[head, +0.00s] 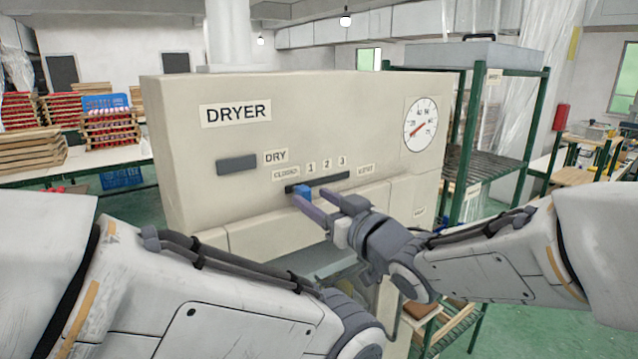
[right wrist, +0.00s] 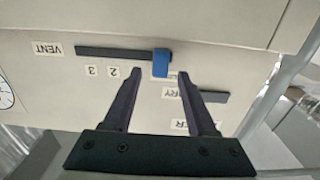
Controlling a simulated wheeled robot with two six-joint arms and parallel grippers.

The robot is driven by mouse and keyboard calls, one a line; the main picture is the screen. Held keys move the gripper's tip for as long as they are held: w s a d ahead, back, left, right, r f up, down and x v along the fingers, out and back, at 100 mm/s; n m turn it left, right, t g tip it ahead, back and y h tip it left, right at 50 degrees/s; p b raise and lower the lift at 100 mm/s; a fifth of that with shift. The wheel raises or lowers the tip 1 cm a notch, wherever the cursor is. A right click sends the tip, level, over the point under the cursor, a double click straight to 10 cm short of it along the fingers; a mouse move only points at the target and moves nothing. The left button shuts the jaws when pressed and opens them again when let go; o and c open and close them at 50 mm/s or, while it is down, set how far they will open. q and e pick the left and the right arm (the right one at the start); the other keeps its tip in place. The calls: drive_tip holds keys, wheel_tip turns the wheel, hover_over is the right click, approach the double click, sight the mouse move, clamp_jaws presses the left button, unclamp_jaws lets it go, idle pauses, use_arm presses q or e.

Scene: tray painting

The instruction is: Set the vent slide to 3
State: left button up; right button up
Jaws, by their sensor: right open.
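The vent slide is a blue knob (head: 303,190) in a dark horizontal slot (head: 330,181) on the front of the cream dryer. It sits near the slot's left end in the head view, left of the 1 mark and by the CLOSED label. My right gripper (head: 318,200) is open close in front of the panel. In the right wrist view, which is turned over, the blue knob (right wrist: 160,64) appears between the two fingertips (right wrist: 160,73); I cannot tell whether they touch it. The 1 label is hidden there. My left arm shows, its gripper does not.
The dryer (head: 180,120) also has a grey bar (head: 237,164) by the DRY label and a round dial (head: 420,124). A green rack (head: 490,120) stands to its right. Tables with trays (head: 100,125) stand at the back left.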

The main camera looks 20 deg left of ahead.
sight(307, 194)
drive_tip(key=shift+p+x, duration=0.7)
drive_tip(key=shift+x, duration=1.55)
drive_tip(key=shift+c, duration=0.3)
clamp_jaws()
